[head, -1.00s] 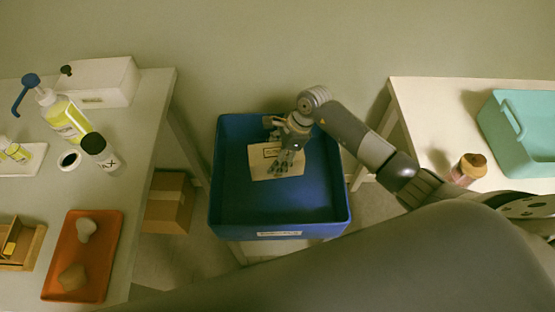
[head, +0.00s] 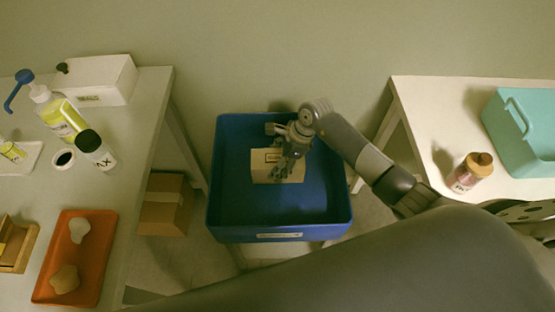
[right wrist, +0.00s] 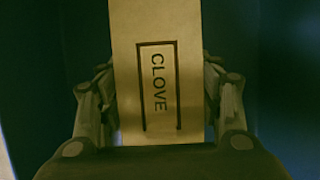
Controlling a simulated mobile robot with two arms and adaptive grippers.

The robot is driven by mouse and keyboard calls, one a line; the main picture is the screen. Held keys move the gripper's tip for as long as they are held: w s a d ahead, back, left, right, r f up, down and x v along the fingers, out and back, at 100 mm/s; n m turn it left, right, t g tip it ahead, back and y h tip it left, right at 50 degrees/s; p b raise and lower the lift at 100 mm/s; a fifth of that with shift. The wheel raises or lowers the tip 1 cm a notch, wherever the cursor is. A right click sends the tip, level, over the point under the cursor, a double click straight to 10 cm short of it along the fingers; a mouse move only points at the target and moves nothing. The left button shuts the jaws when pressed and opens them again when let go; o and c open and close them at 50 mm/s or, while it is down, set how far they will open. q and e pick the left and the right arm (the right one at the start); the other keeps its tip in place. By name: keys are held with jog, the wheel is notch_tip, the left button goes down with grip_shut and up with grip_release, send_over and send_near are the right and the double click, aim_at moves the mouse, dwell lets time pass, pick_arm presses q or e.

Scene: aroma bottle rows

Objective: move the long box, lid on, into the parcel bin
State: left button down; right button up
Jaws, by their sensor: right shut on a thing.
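The long box (head: 262,170) is cream with a dark-framed label and shows inside the outline of the blue parcel bin (head: 236,208). My right gripper (head: 286,168) reaches in from the right and is shut on the box, covering part of it. In the right wrist view the box (right wrist: 157,25) stands between the two fingers, its label reading "CLOVE". A separate lid cannot be made out. I cannot tell whether the box touches the bin floor. My left gripper is not in view.
A table on the left holds a white box (head: 102,82), bottles and an orange tray (head: 52,250). A cardboard box (head: 165,205) is below it. The right table holds a corked bottle (head: 470,172) and a teal bin (head: 525,135). The front of the blue bin is clear.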

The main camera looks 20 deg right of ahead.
notch_tip(320, 180, down, 6)
jog(key=b, duration=0.4)
jog(key=shift+b, duration=0.3)
jog(key=shift+f, duration=0.15)
jog(key=shift+a+b, duration=0.1)
jog(key=shift+b, duration=0.2)
dwell(0.6)
jog(key=shift+f+b, duration=0.35)
jog(key=shift+b, duration=0.05)
dwell(0.6)
jog(key=shift+f+b, duration=0.35)
jog(key=o, duration=1)
jog(key=shift+o, duration=0.8)
jog(key=shift+f, duration=0.1)
jog(key=shift+d, duration=0.2)
